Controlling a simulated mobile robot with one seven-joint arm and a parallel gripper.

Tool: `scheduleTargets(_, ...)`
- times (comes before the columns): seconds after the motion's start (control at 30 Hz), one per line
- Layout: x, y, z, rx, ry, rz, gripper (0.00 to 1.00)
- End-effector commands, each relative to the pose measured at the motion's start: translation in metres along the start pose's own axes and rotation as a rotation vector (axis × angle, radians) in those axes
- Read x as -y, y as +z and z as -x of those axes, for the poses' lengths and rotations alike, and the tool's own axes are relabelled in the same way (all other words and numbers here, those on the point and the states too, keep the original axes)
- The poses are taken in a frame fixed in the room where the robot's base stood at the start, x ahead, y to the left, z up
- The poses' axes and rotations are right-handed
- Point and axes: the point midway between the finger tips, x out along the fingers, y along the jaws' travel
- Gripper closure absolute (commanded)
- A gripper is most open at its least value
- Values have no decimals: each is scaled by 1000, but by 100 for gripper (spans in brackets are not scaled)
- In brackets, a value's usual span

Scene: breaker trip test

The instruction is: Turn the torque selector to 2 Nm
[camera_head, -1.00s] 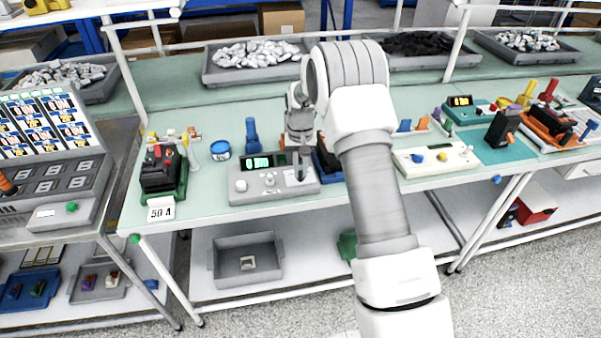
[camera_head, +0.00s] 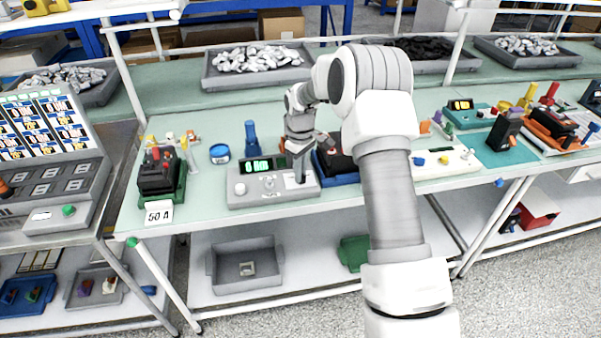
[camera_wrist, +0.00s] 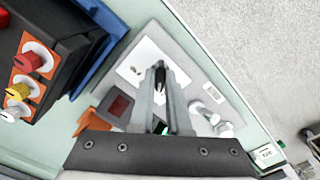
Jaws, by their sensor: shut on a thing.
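The grey tester box (camera_head: 262,199) stands on the pale green bench, with a green-lit display (camera_head: 256,168) whose digits I cannot read with certainty. My gripper (camera_head: 300,177) points down over the white plate (camera_head: 306,188) at its right end. In the wrist view my gripper (camera_wrist: 160,68) is shut on a small dark knob, the torque selector (camera_wrist: 160,75), above the same white plate (camera_wrist: 137,67). The fingers hide most of the selector, so its pointer and scale cannot be read.
A black breaker in a blue holder (camera_head: 342,178) stands close to the right of the tester. A black breaker on a green base (camera_head: 160,172) with a "50 A" card (camera_head: 158,212) is at the left. A blue tape roll (camera_head: 220,154) lies behind. The front edge is clear.

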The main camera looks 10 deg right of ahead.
Motion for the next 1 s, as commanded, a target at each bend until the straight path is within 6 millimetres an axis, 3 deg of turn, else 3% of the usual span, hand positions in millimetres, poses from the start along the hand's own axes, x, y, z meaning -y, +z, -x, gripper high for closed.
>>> scheduleTargets(0.33, 0, 0, 1, 0, 1, 104, 100)
scheduleTargets(0.8, 0, 0, 1, -1, 2, 114, 100)
scheduleTargets(0.83, 0, 0, 1, -1, 2, 114, 80)
scheduleTargets(0.97, 0, 0, 1, -1, 1, 113, 56)
scheduleTargets(1.0, 0, 0, 0, -1, 1, 113, 55)
